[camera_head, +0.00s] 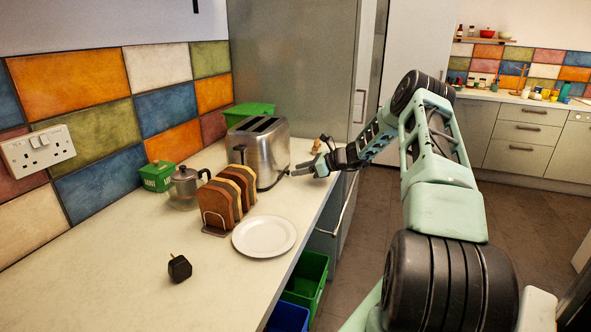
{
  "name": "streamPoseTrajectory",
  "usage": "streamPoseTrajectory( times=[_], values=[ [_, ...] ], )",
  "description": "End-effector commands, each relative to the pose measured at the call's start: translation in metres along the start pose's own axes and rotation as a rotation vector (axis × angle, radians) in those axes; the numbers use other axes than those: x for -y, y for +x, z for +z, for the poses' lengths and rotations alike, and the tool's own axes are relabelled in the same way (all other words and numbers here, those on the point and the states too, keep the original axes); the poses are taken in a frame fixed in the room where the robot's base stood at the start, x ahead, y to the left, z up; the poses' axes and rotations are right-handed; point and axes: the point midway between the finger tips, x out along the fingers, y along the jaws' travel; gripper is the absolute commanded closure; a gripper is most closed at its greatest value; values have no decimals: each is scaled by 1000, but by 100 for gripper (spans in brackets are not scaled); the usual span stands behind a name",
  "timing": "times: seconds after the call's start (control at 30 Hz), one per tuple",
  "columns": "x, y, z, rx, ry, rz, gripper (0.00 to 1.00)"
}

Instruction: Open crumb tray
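A silver two-slot toaster (266,153) stands on the counter against the tall grey cabinet side. Its crumb tray is not clearly made out; a small dark part shows low at the toaster's right side, too small to identify. My gripper (300,171) is just right of the toaster, low over the counter's edge, pointing toward the toaster's base. The fingertips look small and dark, and I cannot tell whether they touch anything or how far apart they are.
A black plug (179,268) lies nearer. Bins (309,279) sit below the counter edge.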

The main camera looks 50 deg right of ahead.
Motion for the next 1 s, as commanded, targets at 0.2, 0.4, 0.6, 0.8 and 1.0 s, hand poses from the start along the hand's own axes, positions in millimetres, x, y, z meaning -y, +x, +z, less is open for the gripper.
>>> streamPoseTrajectory(
  times=[0.2,0.4,0.6,0.8,1.0],
  values=[
    [0,20,0,0,0,-1,61],
    [0,22,0,0,0,-1,61],
    [0,22,0,0,0,0,84],
    [0,22,0,0,0,-1,100],
    [2,-8,-12,-2,2,-4,100]
  ],
)
